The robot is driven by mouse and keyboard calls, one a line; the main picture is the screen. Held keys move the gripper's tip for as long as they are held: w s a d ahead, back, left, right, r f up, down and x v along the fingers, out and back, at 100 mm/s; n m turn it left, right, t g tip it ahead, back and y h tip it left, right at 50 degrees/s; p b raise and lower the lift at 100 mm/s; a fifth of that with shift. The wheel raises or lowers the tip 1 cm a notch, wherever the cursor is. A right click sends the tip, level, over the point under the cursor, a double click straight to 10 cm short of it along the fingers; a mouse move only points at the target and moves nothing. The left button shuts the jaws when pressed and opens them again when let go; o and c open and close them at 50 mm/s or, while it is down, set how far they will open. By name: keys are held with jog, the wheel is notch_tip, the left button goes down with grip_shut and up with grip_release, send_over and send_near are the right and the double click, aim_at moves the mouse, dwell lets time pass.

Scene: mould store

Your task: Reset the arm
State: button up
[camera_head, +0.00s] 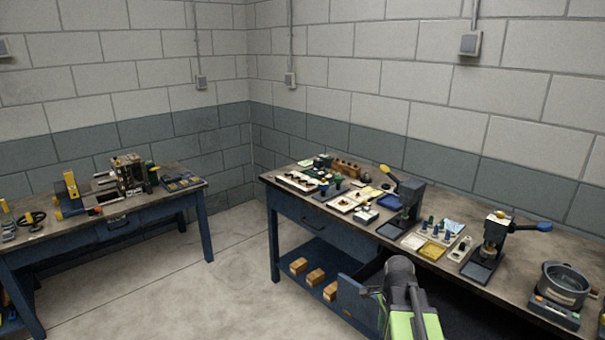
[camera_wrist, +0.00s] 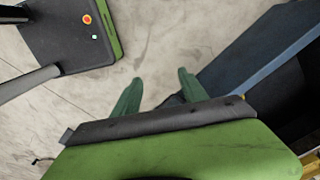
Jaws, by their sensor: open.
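My gripper (camera_wrist: 158,88) shows in the wrist view with two green fingers spread apart. It is open, and nothing is between the fingers; bare concrete floor shows past them. In the head view my grey and green arm is at the bottom, right of centre, in front of the right workbench (camera_head: 345,228). The arm hides part of that bench's front and lower shelf. The fingertips are not clear in the head view.
The right bench carries a black press with a yellow-tipped lever (camera_head: 408,198), another with a blue-tipped lever (camera_head: 490,245), a round pot (camera_head: 563,283) and small parts. A blue open drawer or door (camera_head: 357,298) is beside my arm. Another bench (camera_head: 110,232) stands left; floor (camera_head: 225,285) between is clear.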

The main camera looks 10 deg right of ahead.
jog(key=s+a+f+n+b, duration=0.1)
jog(key=a+f+n, duration=0.1)
jog(key=a+n, duration=1.3)
jog(key=n, duration=0.2)
jog(key=shift+s+a+f+n+b, duration=0.2)
jog(key=shift+s+f+n+b, duration=0.1)
jog(key=shift+n+b, duration=0.1)
